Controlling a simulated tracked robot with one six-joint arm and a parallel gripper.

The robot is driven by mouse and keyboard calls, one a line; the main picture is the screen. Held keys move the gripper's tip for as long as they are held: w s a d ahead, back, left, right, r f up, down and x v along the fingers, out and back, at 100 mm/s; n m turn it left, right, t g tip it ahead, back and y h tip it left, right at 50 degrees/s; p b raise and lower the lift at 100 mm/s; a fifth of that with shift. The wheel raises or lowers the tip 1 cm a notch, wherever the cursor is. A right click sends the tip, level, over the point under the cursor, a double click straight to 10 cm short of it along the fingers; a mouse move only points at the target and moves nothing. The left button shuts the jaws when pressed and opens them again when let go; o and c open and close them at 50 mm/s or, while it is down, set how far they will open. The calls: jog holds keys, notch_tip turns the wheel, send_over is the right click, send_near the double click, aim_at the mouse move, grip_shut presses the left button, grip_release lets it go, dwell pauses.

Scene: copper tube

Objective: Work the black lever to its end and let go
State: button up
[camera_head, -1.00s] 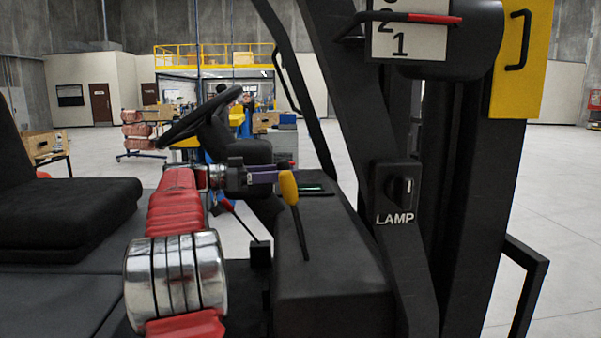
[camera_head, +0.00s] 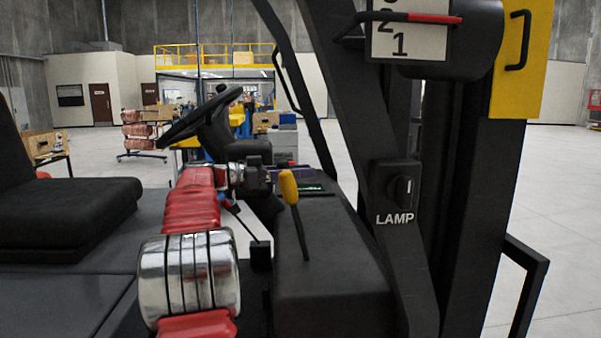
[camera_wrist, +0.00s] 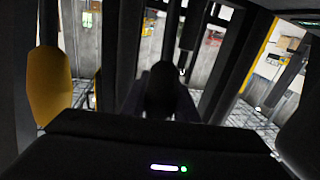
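My gripper (camera_head: 257,179) is at the end of the red and silver arm, left of the yellow-knobbed lever (camera_head: 289,187) on the dark console. Its fingers are mostly hidden in the head view. In the wrist view a dark rounded shape (camera_wrist: 160,90), possibly the black lever's knob, stands in the middle, among other dark parts. I cannot tell whether the fingers touch or hold it. The yellow knob (camera_wrist: 50,85) is at the left there. I cannot make out the black lever in the head view.
The console (camera_head: 330,255) lies below and right of my gripper. A red-tipped lever (camera_head: 232,207) stands close below it. The steering wheel (camera_head: 200,115) is behind, the seat (camera_head: 70,215) at left. The dark post with the LAMP knob (camera_head: 403,186) rises at right.

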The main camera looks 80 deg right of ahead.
grip_shut()
jog(key=shift+s+d+f+t+y, duration=0.1)
jog(key=shift+s+d+t+y, duration=0.25)
jog(key=shift+s, duration=0.5)
jog(key=shift+s+d+f+t+y, duration=0.1)
jog(key=shift+s+f+t, duration=0.05)
jog(key=shift+s+t, duration=0.6)
jog(key=shift+s+d+f+t+y, duration=0.15)
jog(key=shift+s+t+y, duration=0.15)
jog(key=shift+s, duration=0.65)
jog(key=o, duration=0.6)
grip_release()
jog(key=shift+r, duration=0.1)
